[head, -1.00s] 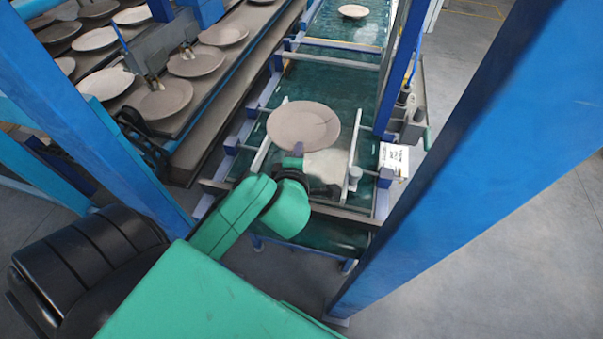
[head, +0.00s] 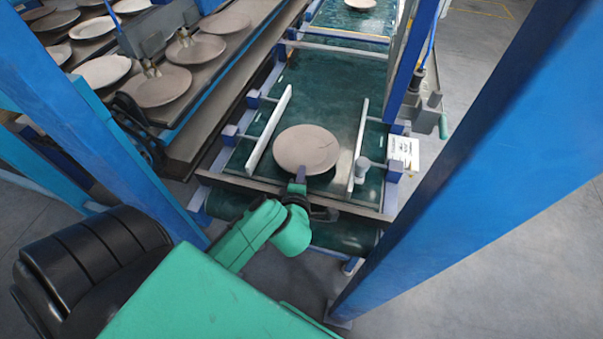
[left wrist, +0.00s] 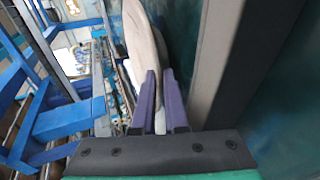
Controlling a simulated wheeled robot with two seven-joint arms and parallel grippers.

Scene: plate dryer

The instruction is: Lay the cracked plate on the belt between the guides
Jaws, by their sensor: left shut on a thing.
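The cracked plate (head: 306,148), round and grey-brown with a faint line near its right side, is over the near part of the green belt (head: 325,82). It lies between the left white guide (head: 269,130) and the right white guide (head: 359,148). My left gripper (head: 300,175) is shut on its near rim. In the left wrist view the plate (left wrist: 143,40) shows nearly edge-on, between the purple fingers of the left gripper (left wrist: 160,85). I cannot tell whether its underside touches the belt. My right gripper is not in view.
A rack of several plates (head: 163,86) stands at the left. A blue post (head: 480,160) rises close on the right, another (head: 90,110) on the left. A small plate (head: 360,4) lies farther up the line. A white labelled box (head: 404,152) sits beside the right guide.

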